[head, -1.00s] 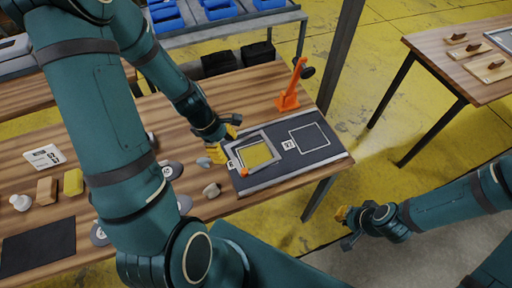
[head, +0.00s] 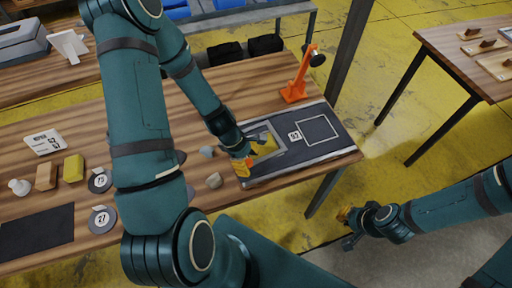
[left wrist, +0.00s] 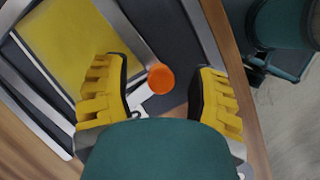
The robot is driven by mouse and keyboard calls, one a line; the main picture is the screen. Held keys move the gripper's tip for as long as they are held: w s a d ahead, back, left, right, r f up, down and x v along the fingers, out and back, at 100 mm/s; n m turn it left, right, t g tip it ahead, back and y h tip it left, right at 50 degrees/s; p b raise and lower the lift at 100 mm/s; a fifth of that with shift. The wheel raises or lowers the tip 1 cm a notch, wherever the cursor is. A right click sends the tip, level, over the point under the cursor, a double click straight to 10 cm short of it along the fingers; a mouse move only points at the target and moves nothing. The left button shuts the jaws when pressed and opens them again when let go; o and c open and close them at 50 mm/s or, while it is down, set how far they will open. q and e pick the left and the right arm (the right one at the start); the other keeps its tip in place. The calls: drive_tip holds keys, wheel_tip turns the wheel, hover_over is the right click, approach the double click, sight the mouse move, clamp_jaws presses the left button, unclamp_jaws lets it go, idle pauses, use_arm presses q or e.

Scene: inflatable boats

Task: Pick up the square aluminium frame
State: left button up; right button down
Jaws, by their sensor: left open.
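The square aluminium frame (head: 279,140) lies flat on the dark mat (head: 335,146), with a yellow area showing inside it. My left gripper (head: 250,157) is over its near left corner and hides part of it. In the left wrist view, the frame (left wrist: 132,32) runs across the upper left. My left gripper (left wrist: 160,95) is open there, with a round orange knob (left wrist: 160,78) and a white tag (left wrist: 140,97) between its fingers. I cannot tell whether the fingers touch anything. My right gripper (head: 350,226) hangs at the lower right, away from the table.
An orange stand (head: 296,88) rises behind the mat. A grey stone-like piece (head: 214,180) and numbered discs (head: 100,181) lie to the left. A white square outline (head: 319,130) marks the mat's right half. Another table (head: 470,65) stands at the right.

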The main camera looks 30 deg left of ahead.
use_arm(q)
drive_tip(key=shift+f, duration=0.2)
drive_tip(key=shift+d, duration=0.1)
clamp_jaws()
